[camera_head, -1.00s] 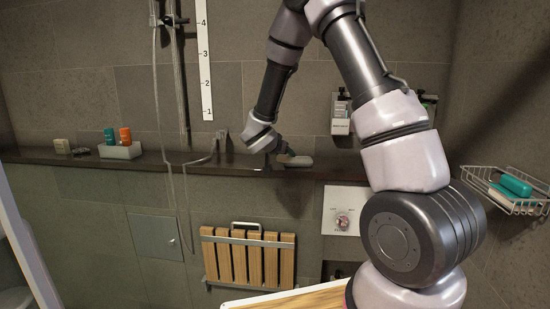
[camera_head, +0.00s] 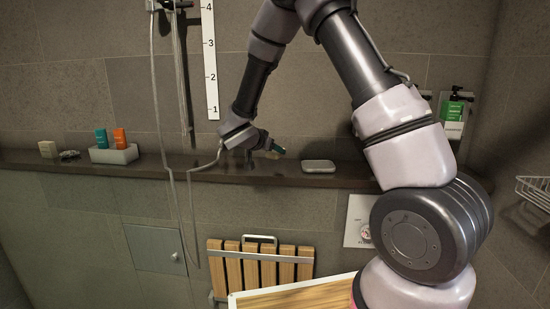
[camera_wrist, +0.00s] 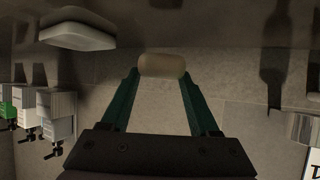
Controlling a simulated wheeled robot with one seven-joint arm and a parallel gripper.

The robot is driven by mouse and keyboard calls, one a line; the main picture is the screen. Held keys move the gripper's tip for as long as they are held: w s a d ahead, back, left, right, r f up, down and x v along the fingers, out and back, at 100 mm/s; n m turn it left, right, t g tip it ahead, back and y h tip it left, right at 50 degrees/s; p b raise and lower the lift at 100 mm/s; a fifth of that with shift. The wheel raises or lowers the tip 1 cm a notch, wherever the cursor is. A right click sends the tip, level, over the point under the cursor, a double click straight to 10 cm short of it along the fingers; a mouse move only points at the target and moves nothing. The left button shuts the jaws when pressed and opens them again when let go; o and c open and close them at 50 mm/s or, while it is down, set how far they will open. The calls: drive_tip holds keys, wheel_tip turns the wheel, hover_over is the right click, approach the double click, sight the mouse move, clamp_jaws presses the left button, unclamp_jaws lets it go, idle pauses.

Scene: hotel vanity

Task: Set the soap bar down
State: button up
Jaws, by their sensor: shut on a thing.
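The soap bar (camera_wrist: 162,66) is a small cream, rounded block between the tips of my gripper's green fingers in the wrist view. My gripper (camera_head: 272,148) is shut on it and is over the dark ledge (camera_head: 230,172), left of a pale grey soap dish (camera_head: 319,166). The dish also shows at the upper left of the wrist view (camera_wrist: 77,36), apart from the soap. In the head view the soap itself is too small or hidden to make out.
A light tray (camera_head: 114,154) with green and orange bottles stands on the ledge at left, beside small items (camera_head: 48,149). The shower hose (camera_head: 168,150) hangs left of my gripper. A wall dispenser (camera_head: 453,112) and wire basket (camera_head: 535,190) are at right.

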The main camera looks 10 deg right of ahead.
sight(271, 159)
drive_tip(key=shift+f, duration=1.75)
drive_tip(key=shift+f, duration=0.1)
drive_tip(key=shift+f, duration=0.15)
drive_tip(key=o, duration=1.4)
